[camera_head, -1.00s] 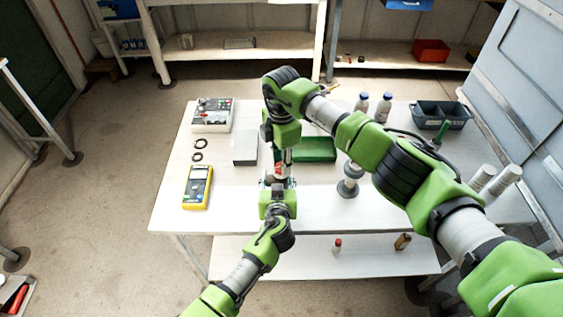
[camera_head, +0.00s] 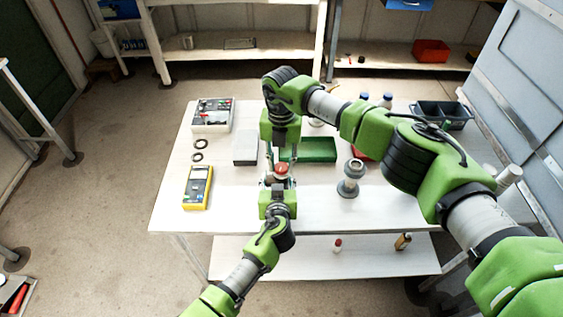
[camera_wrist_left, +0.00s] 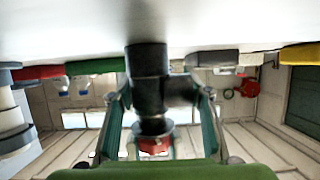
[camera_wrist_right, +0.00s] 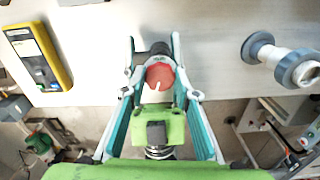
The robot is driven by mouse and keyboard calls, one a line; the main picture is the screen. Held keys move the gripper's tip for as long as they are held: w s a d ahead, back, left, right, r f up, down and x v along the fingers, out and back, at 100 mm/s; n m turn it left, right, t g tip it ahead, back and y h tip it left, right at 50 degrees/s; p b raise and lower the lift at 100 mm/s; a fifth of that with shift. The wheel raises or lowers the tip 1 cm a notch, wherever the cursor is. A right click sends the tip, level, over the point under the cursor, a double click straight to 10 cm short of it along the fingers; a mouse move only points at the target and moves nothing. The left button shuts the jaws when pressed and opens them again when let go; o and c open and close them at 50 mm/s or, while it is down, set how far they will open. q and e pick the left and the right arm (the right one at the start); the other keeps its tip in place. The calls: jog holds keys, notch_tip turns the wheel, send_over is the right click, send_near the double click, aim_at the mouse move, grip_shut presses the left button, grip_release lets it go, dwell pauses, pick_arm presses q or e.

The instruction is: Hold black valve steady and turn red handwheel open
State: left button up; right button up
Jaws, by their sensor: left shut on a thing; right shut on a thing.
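The black valve (camera_wrist_left: 150,85) stands on the table; the left wrist view shows it inverted. My left gripper (camera_head: 279,182) comes from the front and is shut on the valve body, one finger on each side. The red handwheel (camera_head: 281,170) sits on top of the valve, and it also shows in the right wrist view (camera_wrist_right: 160,75) with a pale mark on its face. My right gripper (camera_wrist_right: 156,68) points down from above and is shut on the handwheel, with its fingers on opposite sides of the rim. The valve's lower part is hidden in the head view.
A yellow meter (camera_head: 198,187), two black rings (camera_head: 199,150), a grey block (camera_head: 245,148) and a control box (camera_head: 212,115) lie to the left. A green case (camera_head: 312,150) lies behind, and a grey flanged fitting (camera_head: 351,178) stands close on the right. A dark bin (camera_head: 443,112) is at the back right.

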pick_arm(q)
jog(key=shift+f, duration=0.1)
pick_arm(e)
jog(key=n, duration=0.5)
jog(key=shift+w, duration=0.1)
jog(key=n, duration=1.5)
pick_arm(q)
jog(key=shift+s, duration=0.1)
pick_arm(e)
jog(key=n, duration=1.5)
jog(key=shift+n, duration=2.3)
